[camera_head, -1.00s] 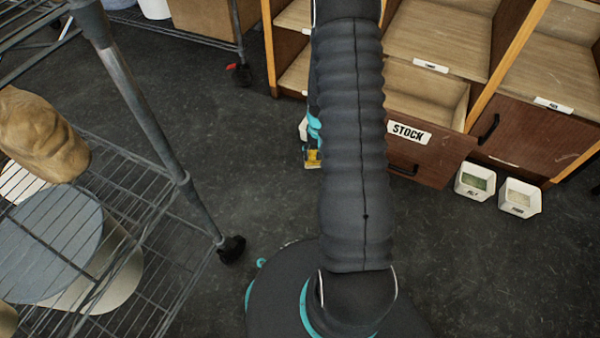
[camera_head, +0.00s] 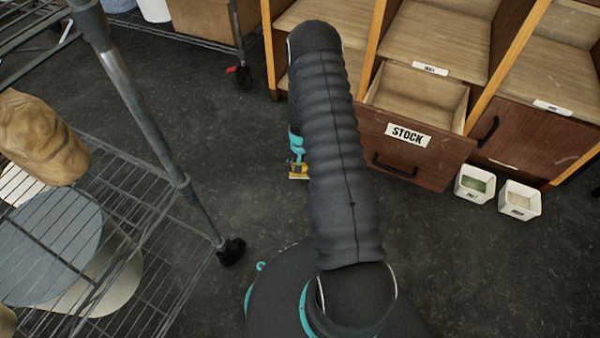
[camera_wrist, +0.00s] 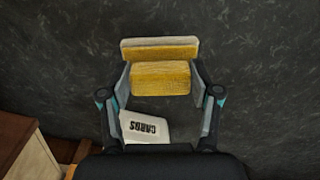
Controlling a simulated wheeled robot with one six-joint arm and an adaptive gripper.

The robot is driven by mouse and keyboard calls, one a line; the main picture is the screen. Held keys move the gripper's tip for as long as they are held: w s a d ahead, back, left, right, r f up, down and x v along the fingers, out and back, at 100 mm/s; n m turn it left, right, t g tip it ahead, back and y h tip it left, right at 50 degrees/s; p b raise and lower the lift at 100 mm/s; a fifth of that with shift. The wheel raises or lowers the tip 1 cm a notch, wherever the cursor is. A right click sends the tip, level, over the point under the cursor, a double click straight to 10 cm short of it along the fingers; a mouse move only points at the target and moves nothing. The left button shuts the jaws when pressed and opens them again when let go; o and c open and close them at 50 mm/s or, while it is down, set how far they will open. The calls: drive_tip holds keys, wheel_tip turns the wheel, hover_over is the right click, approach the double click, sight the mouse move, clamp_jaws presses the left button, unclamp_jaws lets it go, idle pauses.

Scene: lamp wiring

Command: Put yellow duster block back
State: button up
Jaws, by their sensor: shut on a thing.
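The yellow duster block (camera_wrist: 160,79) is held between the two fingers of my gripper (camera_wrist: 161,75) in the wrist view. A yellow bar with a pale edge (camera_wrist: 160,48) shows just above it; I cannot tell whether it is part of the same block. In the head view, a small yellow part of the block (camera_head: 298,173) shows below my gripper (camera_head: 297,158), left of my arm. My arm hides much of the gripper there. The block appears over the dark floor, left of the drawer labelled STOCK (camera_head: 440,150).
The STOCK drawer stands open below wooden cubbies (camera_head: 435,40). Two small white bins (camera_head: 474,184) (camera_head: 519,200) stand right of it. A wire rack (camera_head: 150,195) is at left. Dark floor between is clear.

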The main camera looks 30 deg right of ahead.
drive_tip(key=shift+w+a+f, duration=0.1)
drive_tip(key=shift+w+f, duration=0.05)
drive_tip(key=shift+f, duration=1.9)
drive_tip(key=shift+f+b, duration=0.15)
drive_tip(key=shift+b, duration=0.2)
drive_tip(key=o, duration=1)
